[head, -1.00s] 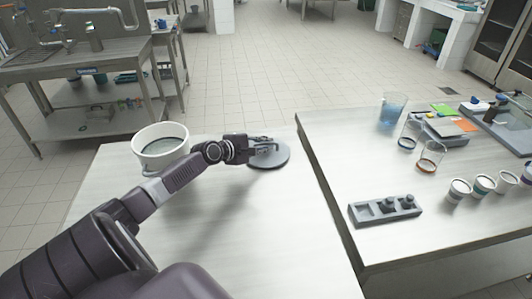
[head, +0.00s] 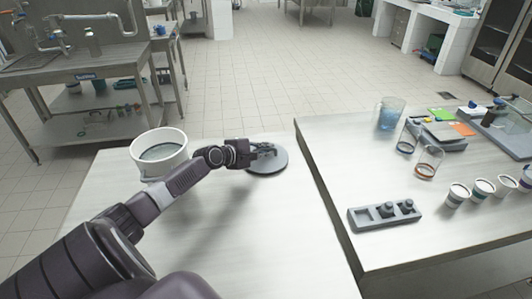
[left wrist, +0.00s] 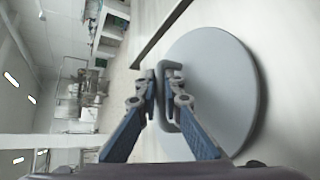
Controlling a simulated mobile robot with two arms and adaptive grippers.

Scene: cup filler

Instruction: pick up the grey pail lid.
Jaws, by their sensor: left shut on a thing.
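The grey pail lid (head: 268,166) is a round grey disc on the left table in the head view. It fills the right part of the left wrist view (left wrist: 215,85), with a grey loop handle (left wrist: 172,98) on its face. My left gripper (head: 268,149) is shut on that handle, with its two fingers (left wrist: 166,92) on either side of it. I cannot tell whether the lid touches the table. A white pail (head: 160,163) stands open on the same table, left of the gripper. My right gripper is not in view.
The table (head: 250,245) is bare in front of the lid. A second table (head: 450,250) on the right holds a grey block with dark knobs (head: 385,214), several small cups (head: 458,195), beakers (head: 391,113) and a grey tray. A gap separates the two tables.

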